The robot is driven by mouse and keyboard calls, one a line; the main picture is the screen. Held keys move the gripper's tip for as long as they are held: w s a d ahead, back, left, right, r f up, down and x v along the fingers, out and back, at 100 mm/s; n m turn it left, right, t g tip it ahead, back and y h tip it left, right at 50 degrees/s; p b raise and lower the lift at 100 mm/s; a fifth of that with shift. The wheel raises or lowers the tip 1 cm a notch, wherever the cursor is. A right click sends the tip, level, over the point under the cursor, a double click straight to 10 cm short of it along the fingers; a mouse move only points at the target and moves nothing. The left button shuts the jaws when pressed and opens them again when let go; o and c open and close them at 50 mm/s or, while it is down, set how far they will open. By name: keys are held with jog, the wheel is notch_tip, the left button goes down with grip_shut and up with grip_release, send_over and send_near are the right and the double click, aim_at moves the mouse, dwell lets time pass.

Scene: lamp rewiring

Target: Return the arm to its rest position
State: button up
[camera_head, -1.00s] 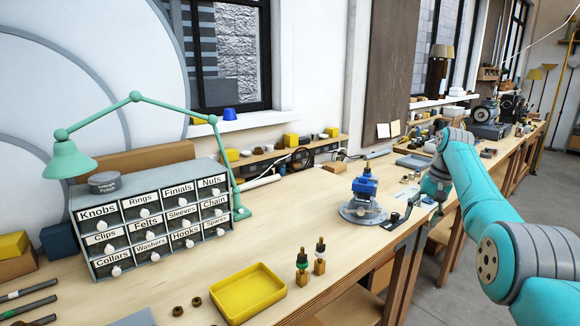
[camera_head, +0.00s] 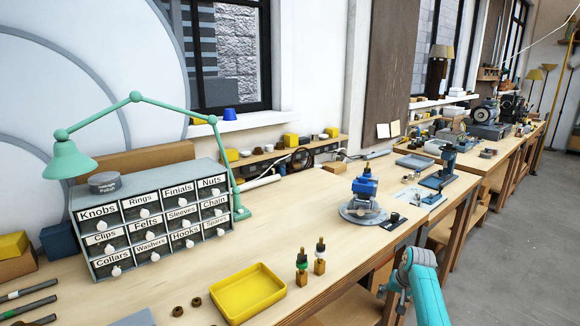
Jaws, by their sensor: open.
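My arm (camera_head: 428,290) is at the bottom right, beyond the front edge of the workbench (camera_head: 330,215). Its teal link and grey joint show low in the picture, bent at the top, and a small pale part of it shows to the left near the table leg. Nothing on the bench touches the visible part of the arm.
A labelled drawer cabinet (camera_head: 150,220) and green lamp (camera_head: 70,162) are left. Floor right is clear.

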jog(key=s+a+f+t, duration=0.1)
jog(key=s+a+f, duration=0.2)
jog(key=s+f, duration=0.5)
jog(key=s+a+f+t, duration=0.1)
jog(key=s+a+f, duration=0.2)
jog(key=s+f, duration=0.55)
jog(key=s+a+f+n+t+h, duration=0.15)
jog(key=s+f, duration=0.25)
jog(key=s, duration=0.6)
jog(key=s+a+f+t, duration=0.2)
jog(key=s+a+f, duration=0.1)
jog(key=s, duration=0.7)
jog(key=s+a+r+t, duration=0.1)
jog(key=s+r, duration=0.3)
jog(key=s, duration=0.3)
jog(key=s+a+r+n+t, duration=0.1)
jog(key=s+r, duration=0.2)
jog(key=s, duration=0.4)
jog(key=s+a+r+t, duration=0.1)
jog(key=s+r, duration=0.3)
jog(key=s, duration=0.3)
jog(key=s+r, duration=0.4)
jog(key=r, duration=0.3)
jog(key=s+a+r+n+t, duration=0.1)
jog(key=s+r, duration=0.3)
jog(key=r, duration=0.3)
jog(key=s+r+t, duration=0.1)
jog(key=s+r, duration=0.3)
jog(key=r, duration=0.3)
jog(key=shift+a, duration=0.2)
